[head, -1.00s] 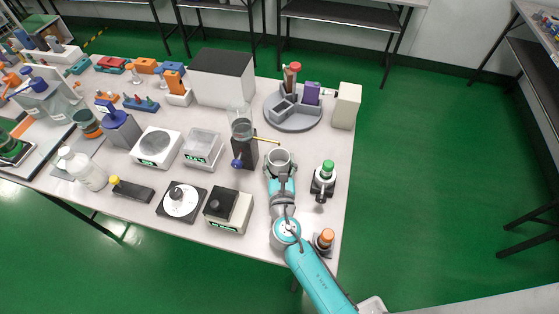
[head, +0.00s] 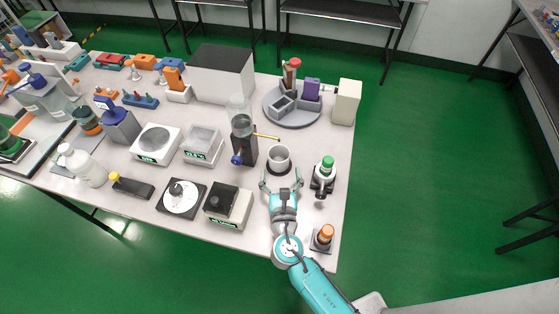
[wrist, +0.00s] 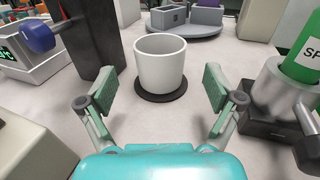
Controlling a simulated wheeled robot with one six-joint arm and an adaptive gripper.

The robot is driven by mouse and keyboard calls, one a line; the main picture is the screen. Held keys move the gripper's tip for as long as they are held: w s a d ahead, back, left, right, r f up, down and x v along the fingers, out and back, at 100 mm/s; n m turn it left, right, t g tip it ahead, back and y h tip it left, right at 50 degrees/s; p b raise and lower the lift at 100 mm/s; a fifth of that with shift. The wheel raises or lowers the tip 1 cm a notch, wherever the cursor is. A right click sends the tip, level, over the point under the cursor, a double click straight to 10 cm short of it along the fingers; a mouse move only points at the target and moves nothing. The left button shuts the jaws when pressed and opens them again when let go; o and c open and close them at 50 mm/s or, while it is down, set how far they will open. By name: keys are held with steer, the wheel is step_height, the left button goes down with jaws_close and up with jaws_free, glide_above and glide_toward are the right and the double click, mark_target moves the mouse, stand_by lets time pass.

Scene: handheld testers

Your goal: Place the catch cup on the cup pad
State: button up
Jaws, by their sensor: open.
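The catch cup (head: 278,157) is a white-grey open cup standing upright on the dark round cup pad (head: 279,171). In the wrist view the cup (wrist: 160,64) sits within the rim of the black pad (wrist: 161,97), which shows in front of and beside its base. My gripper (head: 281,183) is open and empty, just on the near side of the cup. In the wrist view its two fingers (wrist: 160,90) are spread wide, apart from the cup.
A dispenser (head: 242,135) with a clear vessel and yellow spout stands left of the cup. A green-capped device (head: 324,175) stands close on the right, and an orange-capped one (head: 323,236) nearer. A grey round carousel (head: 291,111) is behind. The table's right edge is close.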

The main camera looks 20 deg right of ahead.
steer(key=v, duration=0.6)
steer(key=shift+s, duration=0.15)
stand_by(0.3)
